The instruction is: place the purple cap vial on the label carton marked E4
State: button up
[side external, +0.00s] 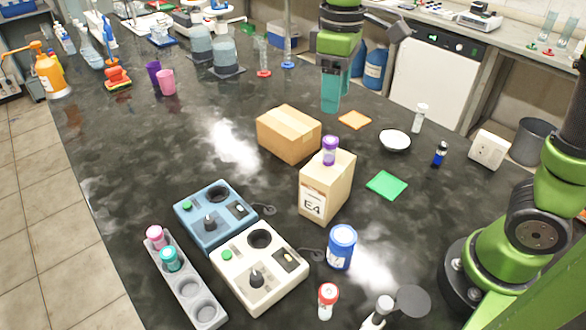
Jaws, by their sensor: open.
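The purple cap vial (330,155) stands upright on top of the label carton marked E4 (313,197), near the middle of the bench. Its base appears to rest on the carton's top face. My gripper (331,104) is above and behind the carton in the picture, clear of the vial. It is open and holds nothing that I can see. The gap between its fingers is hard to make out from this side.
A plain cardboard box (289,134) sits left of the carton. Blue (217,214) and white (259,265) instruments, a vial rack (182,282) and a blue jar (341,246) are in front. A green pad (387,185) and white dish (395,141) lie right.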

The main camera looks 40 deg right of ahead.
jog(key=s+d+f+m+t+y, duration=0.1)
jog(key=s+d+m+t, duration=0.1)
jog(key=s+m+t, duration=0.1)
jog(key=s+d+f+m+t+y, duration=0.1)
jog(key=s+d+m+t, duration=0.1)
jog(key=s+m+t, duration=0.2)
jog(key=s+m, duration=0.2)
jog(key=s, duration=0.2)
jog(key=shift+s+d+f+m, duration=0.2)
jog(key=shift+d+m, duration=0.1)
jog(key=shift+d, duration=0.05)
jog(key=shift+o, duration=0.2)
